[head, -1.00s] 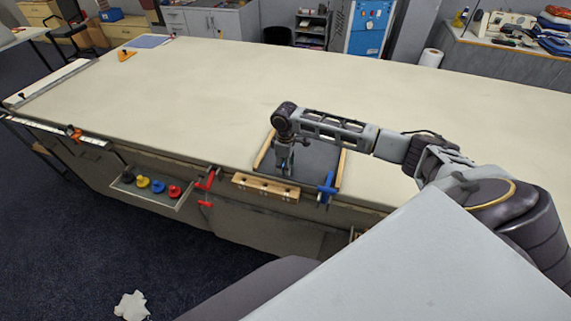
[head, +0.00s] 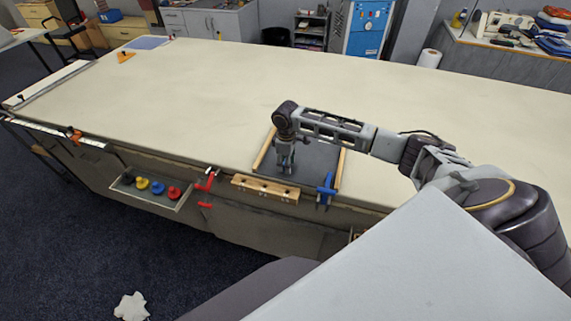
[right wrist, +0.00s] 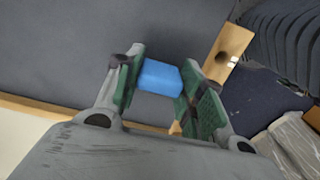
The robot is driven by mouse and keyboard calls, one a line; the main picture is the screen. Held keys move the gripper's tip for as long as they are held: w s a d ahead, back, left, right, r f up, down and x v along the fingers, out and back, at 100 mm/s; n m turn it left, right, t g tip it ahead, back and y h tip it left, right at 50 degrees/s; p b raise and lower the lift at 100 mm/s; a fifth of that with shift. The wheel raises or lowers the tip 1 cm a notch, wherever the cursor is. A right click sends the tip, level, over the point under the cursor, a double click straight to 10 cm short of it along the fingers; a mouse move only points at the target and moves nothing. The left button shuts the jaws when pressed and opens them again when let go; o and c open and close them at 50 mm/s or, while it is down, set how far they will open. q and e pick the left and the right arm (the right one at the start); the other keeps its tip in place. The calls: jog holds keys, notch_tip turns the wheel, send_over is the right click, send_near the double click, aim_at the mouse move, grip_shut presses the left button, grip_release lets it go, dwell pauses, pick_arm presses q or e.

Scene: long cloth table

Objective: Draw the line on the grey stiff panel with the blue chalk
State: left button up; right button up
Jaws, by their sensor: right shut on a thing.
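The grey stiff panel (head: 318,158) lies at the near edge of the long table, between wooden strips on its left and right sides. My right gripper (head: 285,168) points down over the left part of the panel. In the right wrist view my right gripper (right wrist: 166,85) is shut on the blue chalk (right wrist: 159,77), which sits between its green pads. I cannot tell whether the chalk's tip touches the panel (right wrist: 70,45). No drawn line is clear to me on the panel. My left gripper is not in view.
A red clamp (head: 207,181) and a blue clamp (head: 326,189) grip the table's front edge, with a wooden block (head: 265,188) between them. A tray (head: 150,190) of coloured chalks hangs at the left. The cloth table (head: 220,95) is mostly clear beyond the panel.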

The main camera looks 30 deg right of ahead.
jog(key=shift+w+d, duration=0.2)
dwell(0.5)
jog(key=shift+w+d, duration=0.5)
jog(key=shift+d, duration=0.05)
jog(key=shift+w+d, duration=0.25)
jog(key=shift+d, duration=0.05)
dwell(0.4)
jog(key=shift+w+d+f, duration=0.1)
jog(key=shift+w+d, duration=0.1)
jog(key=shift+d, duration=0.1)
jog(key=shift+w+d, duration=0.2)
jog(key=shift+d, duration=0.1)
jog(key=shift+w+d, duration=0.1)
jog(key=shift+d, duration=0.05)
jog(key=shift+w+d, duration=0.55)
jog(key=shift+d, duration=0.05)
jog(key=shift+w+d, duration=0.15)
jog(key=shift+w, duration=0.05)
dwell(0.7)
jog(key=shift+w+d, duration=0.5)
jog(key=shift+d, duration=0.05)
